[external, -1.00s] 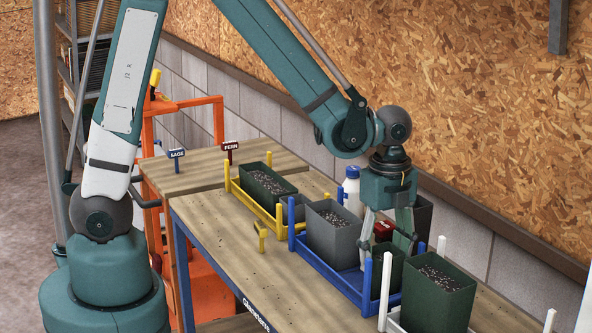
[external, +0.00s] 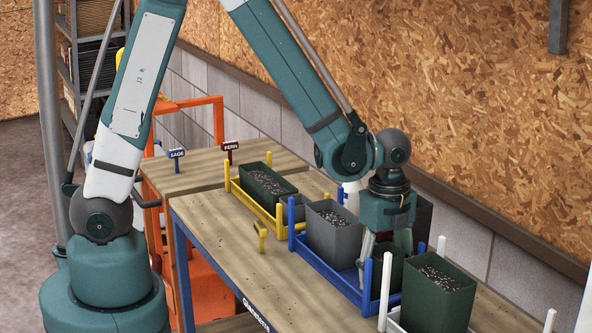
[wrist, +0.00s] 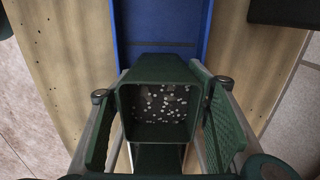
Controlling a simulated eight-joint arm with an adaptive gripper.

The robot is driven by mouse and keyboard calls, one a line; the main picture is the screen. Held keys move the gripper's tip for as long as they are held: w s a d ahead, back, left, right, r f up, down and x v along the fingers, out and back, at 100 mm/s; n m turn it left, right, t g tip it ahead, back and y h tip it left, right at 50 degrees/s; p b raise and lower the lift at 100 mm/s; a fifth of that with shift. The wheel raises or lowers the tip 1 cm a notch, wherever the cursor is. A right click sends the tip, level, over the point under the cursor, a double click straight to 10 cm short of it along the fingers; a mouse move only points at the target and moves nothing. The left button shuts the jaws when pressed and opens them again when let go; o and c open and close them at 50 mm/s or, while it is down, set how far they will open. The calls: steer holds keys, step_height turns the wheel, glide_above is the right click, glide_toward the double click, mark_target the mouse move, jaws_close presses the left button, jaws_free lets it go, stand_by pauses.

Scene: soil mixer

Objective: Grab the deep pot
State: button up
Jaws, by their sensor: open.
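A dark green square pot (external: 389,268) with white-speckled dark soil stands at the near end of the blue rack (external: 333,279). In the wrist view this pot (wrist: 160,118) looks tall and sits between the two finger pads. My gripper (external: 388,243) points down over it in the external view and hides part of it. In the wrist view my gripper (wrist: 160,110) is open, with one pad on each side of the pot. The left pad looks close to the pot wall; I cannot tell whether it touches.
A grey pot (external: 334,236) stands beside it in the blue rack, with another dark pot (external: 424,217) behind my gripper. A larger green pot (external: 438,300) stands by white posts in front. A yellow rack (external: 251,205) holds a low green planter (external: 266,187).

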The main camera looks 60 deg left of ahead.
steer(key=shift+f, duration=0.15)
stand_by(0.5)
steer(key=c, duration=0.8)
steer(key=shift+o, duration=0.2)
steer(key=shift+r, duration=0.2)
step_height(320, 180, up, 18)
steer(key=p, duration=0.1)
steer(key=shift+f, duration=0.2)
stand_by(0.6)
